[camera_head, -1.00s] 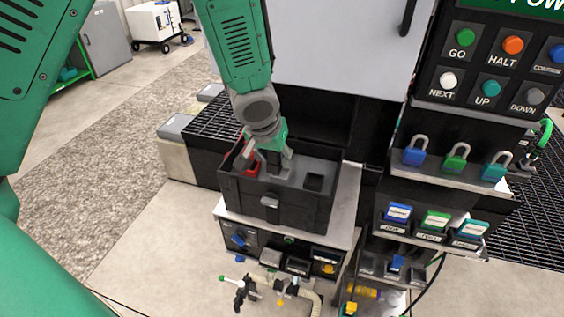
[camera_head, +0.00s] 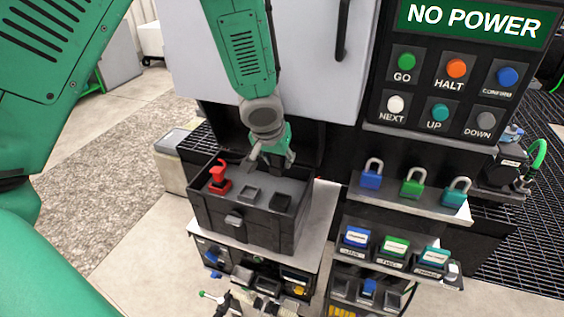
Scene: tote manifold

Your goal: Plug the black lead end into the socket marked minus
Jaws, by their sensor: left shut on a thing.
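My left gripper (camera_head: 268,163) hangs over the back of an open black box (camera_head: 262,236). It is shut on a small dark thing, which looks like the black lead end and is mostly hidden by the fingers. A red lead end (camera_head: 218,176) stands upright on a red base at the left inside the box. A grey square socket (camera_head: 250,193) and a black square socket (camera_head: 281,202) lie to its right, in front of the gripper. I cannot read a minus mark on either. My right gripper is not in view.
The box stands on a light shelf (camera_head: 318,222). A panel of buttons under a green NO POWER sign (camera_head: 474,20) and a ledge with blue, green and teal padlocks (camera_head: 412,188) are at the right. A grey cabinet door (camera_head: 305,60) rises behind.

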